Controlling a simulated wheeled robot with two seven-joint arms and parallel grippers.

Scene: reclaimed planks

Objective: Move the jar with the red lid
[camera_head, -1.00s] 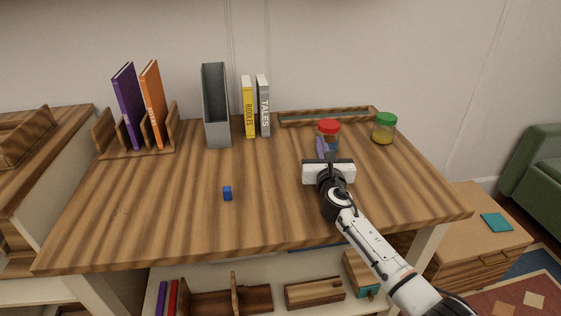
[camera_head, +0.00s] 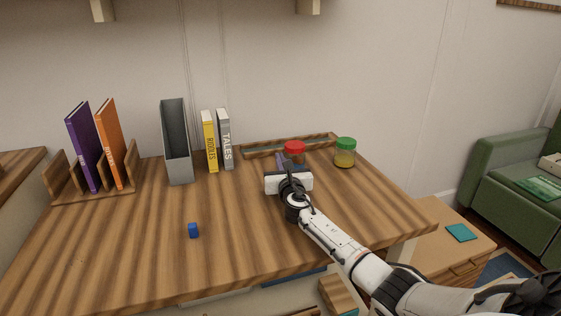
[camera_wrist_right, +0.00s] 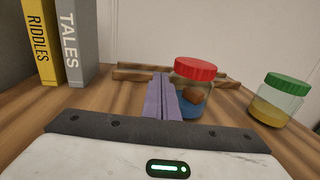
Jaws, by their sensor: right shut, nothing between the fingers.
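The jar with the red lid (camera_head: 294,147) stands upright near the back right of the wooden table (camera_head: 150,260). In the head view my right gripper partly hides it. In the right wrist view the red-lidded jar (camera_wrist_right: 194,72) shows clear walls, with blue and brown contents. My right gripper (camera_head: 281,160) is shut and empty. Its purple fingers (camera_wrist_right: 161,98) are together, just left of the jar in the wrist view, overlapping its left edge; I cannot tell if they touch it. My left gripper is not in view.
A green-lidded jar (camera_head: 345,152) stands right of the red-lidded one. A low wooden tray (camera_head: 250,150) lies behind them. Yellow (camera_head: 209,142) and grey (camera_head: 225,140) books and a grey file holder (camera_head: 177,150) stand left.

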